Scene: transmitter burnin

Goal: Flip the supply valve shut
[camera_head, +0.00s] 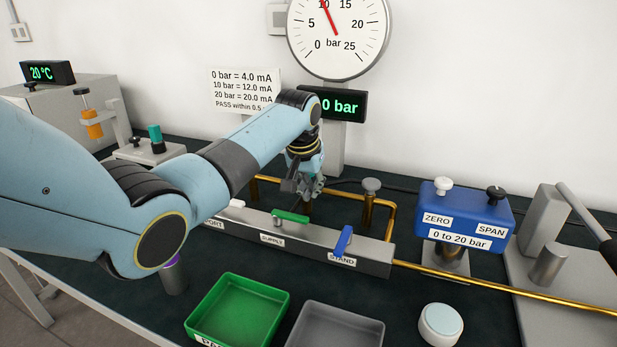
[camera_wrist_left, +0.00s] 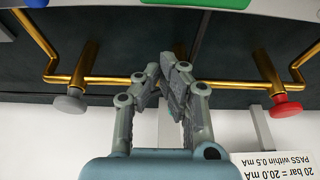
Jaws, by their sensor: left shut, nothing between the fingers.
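The supply valve has a green handle (camera_head: 290,216) on the grey manifold block (camera_head: 300,240), above the SUPPLY label (camera_head: 272,240). The handle lies roughly along the block's length. Part of the green handle (camera_wrist_left: 180,2) also shows at the top edge of the left wrist view. My left gripper (camera_head: 314,192) points down just behind the block, near the green handle and apart from it. In the left wrist view my gripper's fingers (camera_wrist_left: 163,66) are shut with nothing between them. My right gripper is in no view.
A blue STAND handle (camera_head: 343,240) is to the right. Brass pipes (camera_head: 390,215) and a grey knob (camera_head: 371,186) stand behind the block. A blue transmitter (camera_head: 465,215) is further right. Green (camera_head: 237,308) and grey (camera_head: 335,330) trays lie in front.

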